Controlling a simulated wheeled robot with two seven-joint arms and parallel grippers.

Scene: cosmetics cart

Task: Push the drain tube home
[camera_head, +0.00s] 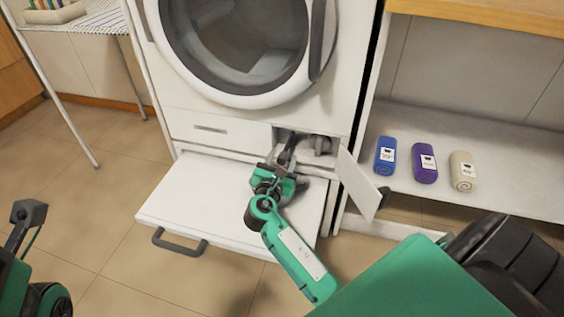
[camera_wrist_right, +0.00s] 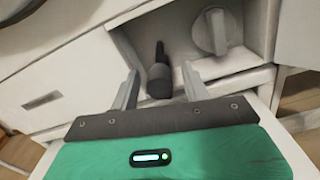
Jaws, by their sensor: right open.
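The dark drain tube (camera_wrist_right: 160,80) stands in the open service recess at the bottom of the white washing machine. In the right wrist view it lies between the two fingers of my right gripper (camera_wrist_right: 161,90), with visible gaps on both sides. My right gripper is open and reaches to the recess, where it also shows in the head view (camera_head: 284,162). A pale round filter knob (camera_wrist_right: 215,33) is to the right of the tube. In the head view my gripper hides most of the tube. Part of my left arm shows at the left edge; its jaw state is unclear.
The small flap door (camera_head: 358,184) stands open right of the recess. A pulled-out white shelf with a dark handle (camera_head: 180,243) lies below my right gripper. Rolled blue (camera_head: 385,155), purple (camera_head: 425,163) and beige (camera_head: 462,171) towels lie on the right shelf.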

